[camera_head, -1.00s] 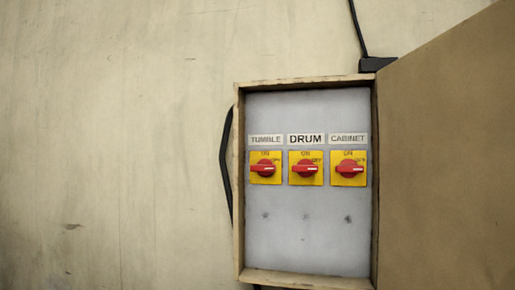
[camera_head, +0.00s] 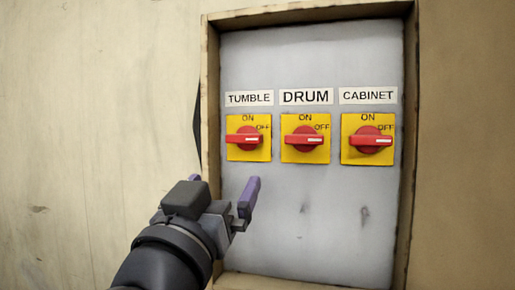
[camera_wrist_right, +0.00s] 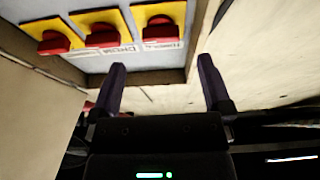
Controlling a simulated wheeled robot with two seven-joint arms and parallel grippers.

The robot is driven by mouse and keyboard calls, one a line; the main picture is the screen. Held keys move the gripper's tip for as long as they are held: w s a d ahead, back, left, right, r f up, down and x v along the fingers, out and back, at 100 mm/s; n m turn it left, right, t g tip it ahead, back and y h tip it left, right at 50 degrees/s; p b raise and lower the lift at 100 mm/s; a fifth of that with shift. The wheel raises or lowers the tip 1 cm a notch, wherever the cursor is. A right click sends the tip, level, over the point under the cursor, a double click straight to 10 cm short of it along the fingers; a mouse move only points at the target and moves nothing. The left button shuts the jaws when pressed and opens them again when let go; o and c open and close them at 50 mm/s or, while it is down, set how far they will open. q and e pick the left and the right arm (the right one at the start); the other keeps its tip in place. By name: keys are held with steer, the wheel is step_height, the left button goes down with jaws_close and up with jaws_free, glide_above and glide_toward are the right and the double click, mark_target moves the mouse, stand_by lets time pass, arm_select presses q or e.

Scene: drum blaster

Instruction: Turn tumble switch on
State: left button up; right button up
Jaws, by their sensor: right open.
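The tumble switch (camera_head: 248,140) is a red rotary knob on a yellow plate under the TUMBLE label (camera_head: 249,98), leftmost in the head view. Its handle lies horizontal, with its white mark toward the OFF side. In the right wrist view, which is turned over, the tumble switch (camera_wrist_right: 162,30) is the rightmost of the red knobs. My right gripper (camera_head: 224,180) is open and empty, below and slightly left of the tumble switch, apart from it. Its two purple fingers (camera_wrist_right: 161,64) are spread in the wrist view. My left gripper is not in view.
The drum switch (camera_head: 305,139) and cabinet switch (camera_head: 369,140) sit to the right, their handles also horizontal. A wooden box frame (camera_head: 210,110) surrounds the grey panel (camera_head: 320,235). The open door (camera_head: 465,150) stands at the right. Plain wall (camera_head: 90,110) fills the left.

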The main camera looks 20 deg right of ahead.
mark_target(242, 142)
steer(key=p+x, duration=0.2)
steer(key=x, duration=0.1)
steer(key=r+p+x, duration=0.1)
steer(key=x, duration=0.1)
steer(key=p+x, duration=0.2)
steer(key=x, duration=0.1)
steer(key=shift+s+r+p, duration=0.1)
steer(key=shift+r+p, duration=0.25)
steer(key=shift+r, duration=0.15)
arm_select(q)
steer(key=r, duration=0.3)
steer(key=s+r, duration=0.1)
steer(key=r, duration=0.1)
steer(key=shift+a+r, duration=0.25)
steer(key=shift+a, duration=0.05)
arm_select(e)
steer(key=shift+s, duration=0.1)
steer(key=shift+f, duration=0.1)
steer(key=c, duration=1.1)
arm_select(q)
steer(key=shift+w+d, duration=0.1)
